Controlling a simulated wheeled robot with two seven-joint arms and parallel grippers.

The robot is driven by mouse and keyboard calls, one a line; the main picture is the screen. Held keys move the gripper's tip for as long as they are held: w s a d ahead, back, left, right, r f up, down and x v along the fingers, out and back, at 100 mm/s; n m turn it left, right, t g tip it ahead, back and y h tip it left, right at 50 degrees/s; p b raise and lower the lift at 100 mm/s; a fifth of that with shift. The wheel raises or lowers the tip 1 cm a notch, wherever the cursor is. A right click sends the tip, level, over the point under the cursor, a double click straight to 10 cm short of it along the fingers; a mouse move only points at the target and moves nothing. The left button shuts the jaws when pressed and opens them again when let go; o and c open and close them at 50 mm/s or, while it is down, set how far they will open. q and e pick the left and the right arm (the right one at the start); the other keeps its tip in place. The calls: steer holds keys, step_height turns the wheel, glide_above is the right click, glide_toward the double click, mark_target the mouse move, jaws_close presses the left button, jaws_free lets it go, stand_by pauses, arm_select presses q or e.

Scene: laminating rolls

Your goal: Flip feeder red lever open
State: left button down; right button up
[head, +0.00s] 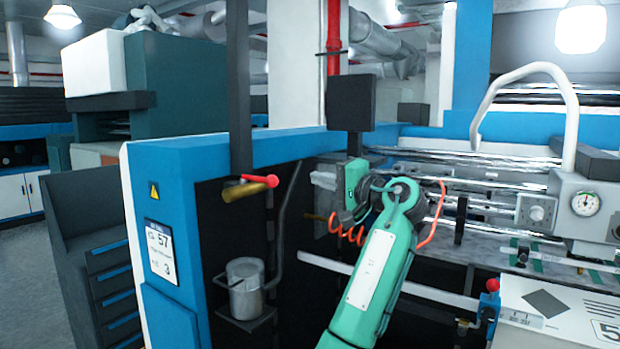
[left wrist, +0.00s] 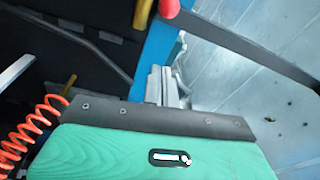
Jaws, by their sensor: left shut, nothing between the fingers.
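The red lever (head: 262,181) sits on a brass valve body (head: 250,190) at the foot of a dark vertical pipe, beside the blue machine housing. Its handle lies roughly level, with its rounded end pointing right in the head view. In the left wrist view the red lever end (left wrist: 168,8) shows at the top edge, beside the brass part (left wrist: 143,13). My left gripper (head: 322,180) is right of the lever in the head view, apart from it. Its grey fingers (left wrist: 163,85) are shut and empty, partly hidden by my wrist. My right gripper is out of view.
A dark vertical pipe (head: 238,90) stands above the valve. A metal canister (head: 245,288) sits on a small bracket below. A curved dark pipe (head: 283,225) runs between lever and gripper.

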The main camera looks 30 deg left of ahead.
mark_target(258, 179)
arm_select(q)
steer(key=p+x, duration=0.4)
steer(key=x, duration=0.5)
steer(key=s, duration=0.1)
steer(key=s+p, duration=0.1)
steer(key=s+f, duration=0.1)
steer(key=s, duration=0.1)
steer(key=shift+d+p, duration=0.35)
steer(key=shift+d, duration=0.05)
steer(key=shift+t, duration=0.3)
